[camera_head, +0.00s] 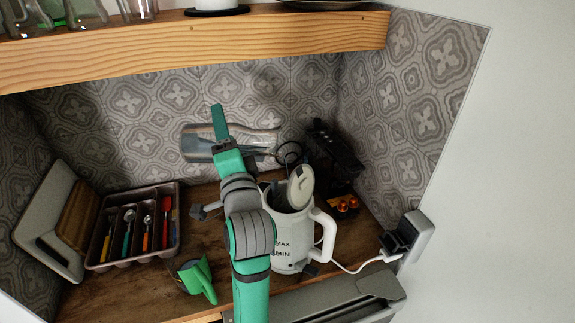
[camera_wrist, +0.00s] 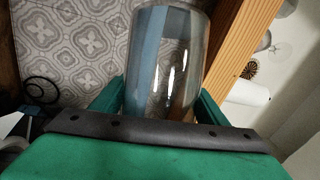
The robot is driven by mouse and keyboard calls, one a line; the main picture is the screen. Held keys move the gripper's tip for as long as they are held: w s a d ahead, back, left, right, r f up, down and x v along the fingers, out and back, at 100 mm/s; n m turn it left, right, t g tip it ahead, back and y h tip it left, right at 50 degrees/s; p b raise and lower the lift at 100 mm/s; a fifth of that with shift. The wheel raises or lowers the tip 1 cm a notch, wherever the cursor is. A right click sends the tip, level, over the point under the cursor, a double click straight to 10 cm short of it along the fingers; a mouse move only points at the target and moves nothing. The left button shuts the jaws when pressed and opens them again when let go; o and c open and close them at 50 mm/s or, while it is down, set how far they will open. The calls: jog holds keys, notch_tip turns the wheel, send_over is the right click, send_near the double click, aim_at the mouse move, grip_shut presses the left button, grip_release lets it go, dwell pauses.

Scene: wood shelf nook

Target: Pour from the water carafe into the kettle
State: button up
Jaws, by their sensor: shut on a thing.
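The clear glass carafe (camera_head: 200,146) is tipped almost onto its side in the head view, its wide end to the left and its narrower end to the right. My gripper (camera_head: 221,128) is shut on it and holds it above the counter, in front of the tiled back wall. In the wrist view the carafe (camera_wrist: 168,55) fills the space between the green fingers. I cannot tell how much water is in it. The white kettle (camera_head: 283,242) stands on the counter with its lid raised, its opening below and to the right of the carafe. My arm covers the kettle's left side.
A wooden shelf (camera_head: 200,48) runs above the carafe. A dark coffee machine (camera_head: 335,160) stands behind the kettle. A wall socket (camera_head: 415,235) is at right.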

jog(key=f+n, duration=0.1)
jog(key=a+f+n+g, duration=0.1)
jog(key=f, duration=0.1)
jog(key=a+f+n, duration=0.1)
jog(key=n, duration=0.1)
jog(key=shift+w+f+g, duration=0.1)
jog(key=shift+f+g, duration=0.15)
jog(key=shift+g, duration=0.15)
notch_tip(320, 180, down, 9)
jog(key=d+n+g+h, duration=0.2)
jog(key=n+g+h, duration=0.2)
jog(key=n, duration=0.6)
jog(key=shift+r, duration=0.15)
